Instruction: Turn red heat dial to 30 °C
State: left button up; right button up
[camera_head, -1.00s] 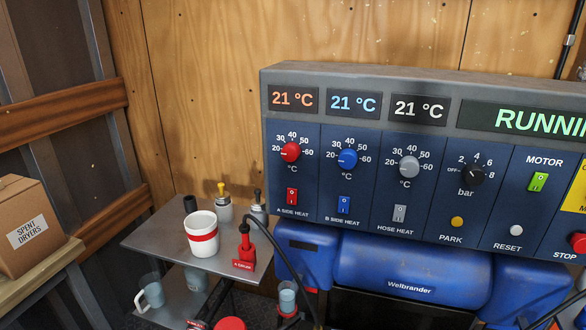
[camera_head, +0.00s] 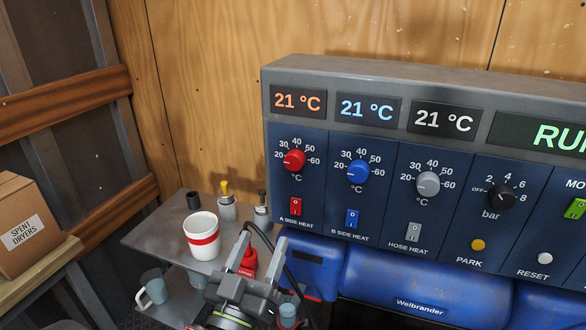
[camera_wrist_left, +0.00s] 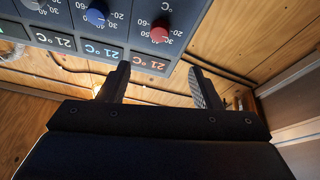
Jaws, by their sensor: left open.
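The red heat dial (camera_head: 294,160) is on the blue control panel, under the orange 21 °C display (camera_head: 298,101). Its pale pointer mark faces left, near 20 on a scale of 20 to 60. My left gripper (camera_head: 265,238) is open and empty, below and left of the dial and apart from it, over the small side table. In the left wrist view, which is upside down, the red dial (camera_wrist_left: 160,31) lies beyond the gap between the open fingertips (camera_wrist_left: 157,70). My right gripper is not in view.
The blue dial (camera_head: 359,172) and grey dial (camera_head: 428,183) sit to the right of the red one. The red A side heat switch (camera_head: 296,207) is just below it. A white cup with a red band (camera_head: 202,237) and small bottles stand on the grey side table (camera_head: 160,235).

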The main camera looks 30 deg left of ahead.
pick_arm(q)
jog(key=b, duration=0.3)
send_near(292, 165)
jog(key=p+x, duration=0.3)
jog(key=x, duration=0.5)
jog(key=shift+w+r, duration=0.1)
jog(key=shift+w, duration=0.25)
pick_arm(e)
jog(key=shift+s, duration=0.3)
pick_arm(q)
jog(key=c, duration=1)
